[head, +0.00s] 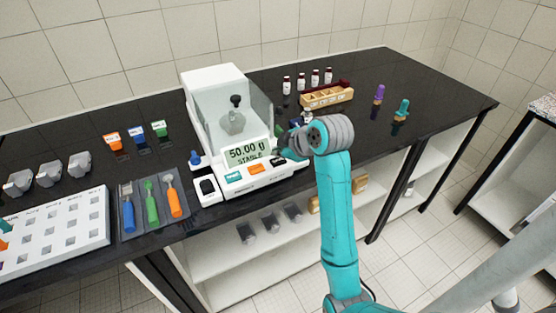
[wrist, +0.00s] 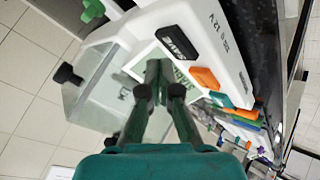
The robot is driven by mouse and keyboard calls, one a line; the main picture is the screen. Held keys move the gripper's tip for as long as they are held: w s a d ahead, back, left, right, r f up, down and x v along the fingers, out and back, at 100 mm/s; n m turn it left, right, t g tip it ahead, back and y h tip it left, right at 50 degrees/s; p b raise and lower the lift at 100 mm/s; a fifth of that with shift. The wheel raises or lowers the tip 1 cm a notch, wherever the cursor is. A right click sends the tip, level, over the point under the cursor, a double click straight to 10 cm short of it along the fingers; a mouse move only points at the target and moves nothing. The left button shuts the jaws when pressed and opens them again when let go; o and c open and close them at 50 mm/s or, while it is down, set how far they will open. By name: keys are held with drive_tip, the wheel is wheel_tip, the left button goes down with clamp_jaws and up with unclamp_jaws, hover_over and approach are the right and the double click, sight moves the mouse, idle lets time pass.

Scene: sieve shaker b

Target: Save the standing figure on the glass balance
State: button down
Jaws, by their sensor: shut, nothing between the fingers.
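The white glass balance (head: 222,100) stands on the black bench, and its display (head: 247,152) reads 50.00 g, STABLE. A weight with a black knob (head: 236,101) shows inside the glass chamber. Below the display are a teal key (head: 233,177), an orange key (head: 256,168) and a black key (head: 278,161). In the wrist view the black key (wrist: 178,43) has white lettering that seems to read SAVE. My gripper (wrist: 158,70) is shut and empty, its fingertips in front of the display (wrist: 187,72) near the black key. I cannot tell whether they touch anything.
Orange, blue and green tools (head: 150,200) lie in a tray left of the balance. A wooden rack (head: 327,95) and several small bottles (head: 301,80) stand behind my arm. Purple (head: 378,94) and teal (head: 402,109) items stand at the right, with clear bench around them.

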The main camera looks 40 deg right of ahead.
sight(279, 162)
drive_tip(key=shift+f, duration=0.15)
drive_tip(key=shift+f, duration=0.3)
drive_tip(key=shift+f, duration=0.45)
idle(1.0)
drive_tip(key=shift+r, duration=0.9)
drive_tip(key=shift+r, duration=2.5)
drive_tip(key=shift+s, duration=0.1)
